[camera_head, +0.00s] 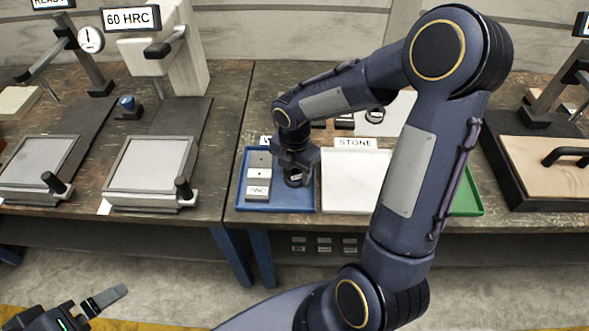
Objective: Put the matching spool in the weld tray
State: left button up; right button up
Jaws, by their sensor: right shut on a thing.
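The blue tray (284,205) lies on the middle bench. A label behind it is mostly hidden by my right arm, with only a "W" showing. My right gripper (295,170) points down over the right part of this tray. It is shut on a small dark, round thing with a pale label (295,179), which looks like the spool. I cannot tell whether it touches the tray floor. A grey block with white labels (259,175) lies in the tray's left part. My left gripper (88,310) is low at the bottom left, away from the benches; its opening is unclear.
A white slab (352,190) under a STONE sign (355,143) lies right of the blue tray. A green tray (467,200) is partly behind my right arm. The 60 HRC tester (170,60) stands at the left. A dark-framed board (548,170) is at the right.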

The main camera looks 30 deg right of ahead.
jog(key=o, duration=0.8)
jog(key=shift+f, duration=0.1)
jog(key=s+r+m+t+p, duration=0.1)
jog(key=s+r+m, duration=0.1)
jog(key=r, duration=0.5)
jog(key=s+r+m, duration=0.2)
jog(key=r+m, duration=0.1)
jog(key=r, duration=0.5)
jog(key=s+a+m+t+y, duration=0.1)
jog(key=s+m, duration=0.3)
jog(key=m, duration=0.2)
jog(key=s+a+m+t+y, duration=0.1)
jog(key=s+m+t, duration=0.1)
jog(key=s+m, duration=0.2)
jog(key=s+a+m+t+y, duration=0.1)
jog(key=s+m, duration=0.4)
jog(key=m, duration=0.5)
jog(key=shift+a+t+y, duration=0.3)
jog(key=shift+a+y, duration=0.1)
jog(key=shift+a, duration=0.05)
